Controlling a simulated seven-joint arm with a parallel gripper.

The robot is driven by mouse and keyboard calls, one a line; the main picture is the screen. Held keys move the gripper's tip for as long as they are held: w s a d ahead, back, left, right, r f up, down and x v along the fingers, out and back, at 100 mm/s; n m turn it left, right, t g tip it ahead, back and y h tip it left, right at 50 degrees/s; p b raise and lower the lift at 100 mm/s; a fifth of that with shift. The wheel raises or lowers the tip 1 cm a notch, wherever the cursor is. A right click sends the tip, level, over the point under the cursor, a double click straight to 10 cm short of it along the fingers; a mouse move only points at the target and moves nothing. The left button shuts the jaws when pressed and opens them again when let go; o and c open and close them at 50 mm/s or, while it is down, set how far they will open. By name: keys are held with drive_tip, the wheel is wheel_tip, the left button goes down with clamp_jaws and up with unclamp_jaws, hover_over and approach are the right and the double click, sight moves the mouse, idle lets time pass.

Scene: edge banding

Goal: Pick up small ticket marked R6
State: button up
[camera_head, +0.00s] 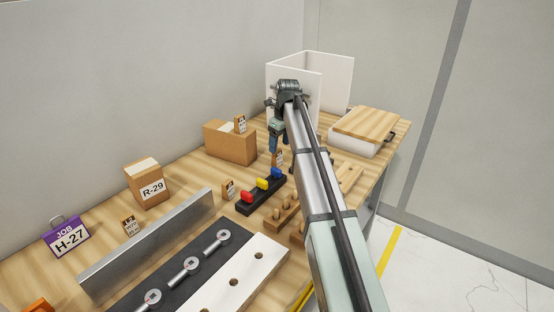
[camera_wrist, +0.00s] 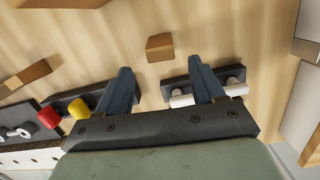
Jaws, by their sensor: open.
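Several small brown tickets with pale labels stand on the bench in the head view: one at the left (camera_head: 130,226), one in the middle (camera_head: 228,190), one by the large carton (camera_head: 240,124), and one just below my gripper (camera_head: 278,158). Their print is too small to read, so I cannot tell which is R6. My gripper (camera_wrist: 160,70) is open and empty, pointing down over the bench. In the wrist view a small brown block (camera_wrist: 160,48), seemingly a ticket from above, lies just beyond and between the fingertips. Another brown piece (camera_wrist: 28,75) lies at the left.
A dark rack with red, yellow and blue knobs (camera_head: 262,194) stands near the gripper. A dark holder with white cylinders (camera_wrist: 207,88) lies under the right finger. A large carton (camera_head: 230,143), R-29 box (camera_head: 148,183), purple H-27 tag (camera_head: 68,238) and metal fence (camera_head: 150,245) stand leftward.

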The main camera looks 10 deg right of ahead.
sight(276, 155)
drive_tip(key=shift+w+a+f, duration=0.15)
drive_tip(key=shift+w+f, duration=0.1)
drive_tip(key=shift+f, duration=0.85)
drive_tip(key=shift+w+a+f, duration=0.2)
drive_tip(key=shift+w+f, duration=0.1)
drive_tip(key=shift+f, duration=0.85)
drive_tip(key=shift+w+a+f, duration=0.15)
drive_tip(key=shift+w+f, duration=0.1)
drive_tip(key=shift+f, duration=0.85)
drive_tip(key=c, duration=1)
